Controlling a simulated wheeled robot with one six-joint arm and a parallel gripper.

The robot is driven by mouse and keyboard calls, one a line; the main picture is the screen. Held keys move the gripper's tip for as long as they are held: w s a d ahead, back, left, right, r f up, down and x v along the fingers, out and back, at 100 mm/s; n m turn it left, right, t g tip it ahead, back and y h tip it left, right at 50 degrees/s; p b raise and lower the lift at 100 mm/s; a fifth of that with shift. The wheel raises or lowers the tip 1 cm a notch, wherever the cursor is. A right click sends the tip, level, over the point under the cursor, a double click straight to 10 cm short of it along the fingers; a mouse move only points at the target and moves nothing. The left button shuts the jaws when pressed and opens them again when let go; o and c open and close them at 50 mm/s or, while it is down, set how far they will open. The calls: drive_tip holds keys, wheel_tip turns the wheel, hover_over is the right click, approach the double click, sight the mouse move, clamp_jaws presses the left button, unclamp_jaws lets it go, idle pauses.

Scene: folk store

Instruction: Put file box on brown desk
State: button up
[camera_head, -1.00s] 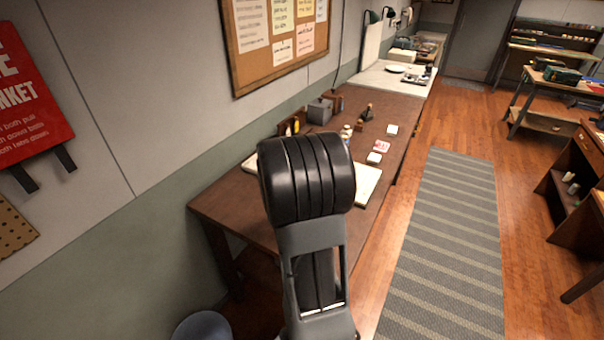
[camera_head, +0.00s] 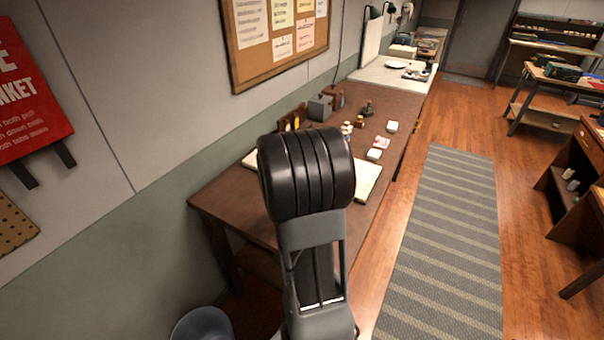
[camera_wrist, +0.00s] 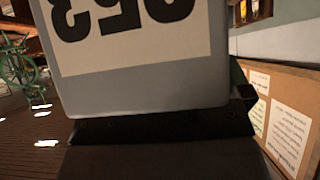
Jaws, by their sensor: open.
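The brown desk (camera_head: 225,205) runs along the left wall in the head view, partly hidden by my black and grey arm. In the wrist view, a grey panel with rounded corners (camera_wrist: 160,95) fills the upper middle, very close to the camera. It bears a pale label with large black upside-down digits. It may be the file box, but I cannot tell for sure. The dark edge of my gripper (camera_wrist: 165,130) lies just below it; the fingertips are not clearly visible. My gripper is open. Whether it touches the grey panel is unclear.
The desk holds a flat board (camera_head: 368,183), a small grey box (camera_head: 320,108), small bottles and white pieces. A corkboard (camera_head: 240,60) hangs above it. A striped rug (camera_head: 450,230) lies on open floor to the right. A blue-grey rounded object (camera_head: 202,325) is at the bottom.

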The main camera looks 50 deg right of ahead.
drive_tip(key=p+v, duration=0.2)
drive_tip(key=v, duration=1)
drive_tip(key=w+a+r+n+t+y, duration=0.3)
drive_tip(key=a+r+n+t+y, duration=0.15)
drive_tip(key=a, duration=0.45)
drive_tip(key=w+a+r+n+t+y, duration=0.4)
drive_tip(key=a+n+t, duration=0.15)
drive_tip(key=a, duration=0.25)
drive_tip(key=s+a+f+n+g+y, duration=0.2)
drive_tip(key=s+a+n+y, duration=0.1)
drive_tip(key=s+a, duration=0.3)
drive_tip(key=s+f+n+g+h, duration=0.1)
drive_tip(key=s+f+g, duration=0.3)
drive_tip(key=s, duration=0.6)
drive_tip(key=shift+a+n+g, duration=0.35)
drive_tip(key=shift+n+g, duration=0.15)
drive_tip(key=shift+g, duration=0.3)
